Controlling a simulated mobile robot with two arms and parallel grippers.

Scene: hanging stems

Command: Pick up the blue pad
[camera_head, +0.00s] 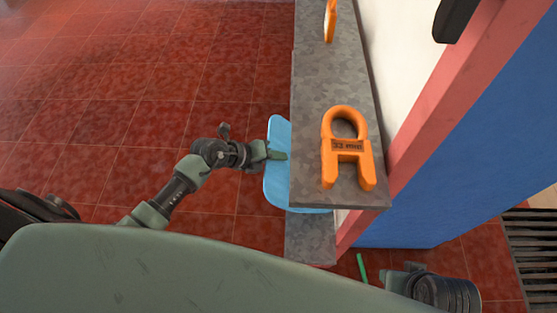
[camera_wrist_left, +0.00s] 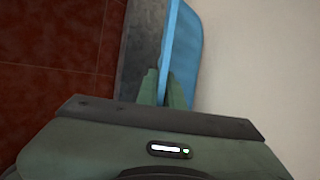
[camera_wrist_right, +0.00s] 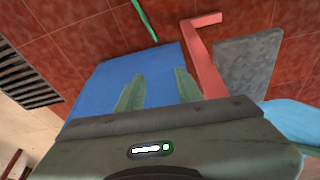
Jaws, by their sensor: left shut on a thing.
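The light blue pad (camera_head: 276,190) sticks out from under the left edge of the grey upper shelf, which hides part of it. In the left wrist view, the pad (camera_wrist_left: 186,45) stands on edge between my fingers. My left gripper (camera_head: 281,155) is shut on the pad's near left edge; the fingers also show in the left wrist view (camera_wrist_left: 166,88). My right gripper is low at the right of the head view, its fingers hard to make out there. In the right wrist view, its fingers (camera_wrist_right: 158,88) are apart with nothing between them.
The grey upper shelf (camera_head: 312,100) holds an orange clamp-like piece (camera_head: 333,165) and another orange piece (camera_head: 330,20). A lower grey slab (camera_head: 308,240) lies beneath. A red-edged blue panel (camera_head: 470,160) stands right. A green stick (camera_head: 361,268) is near my right arm. Red tiled floor is open left.

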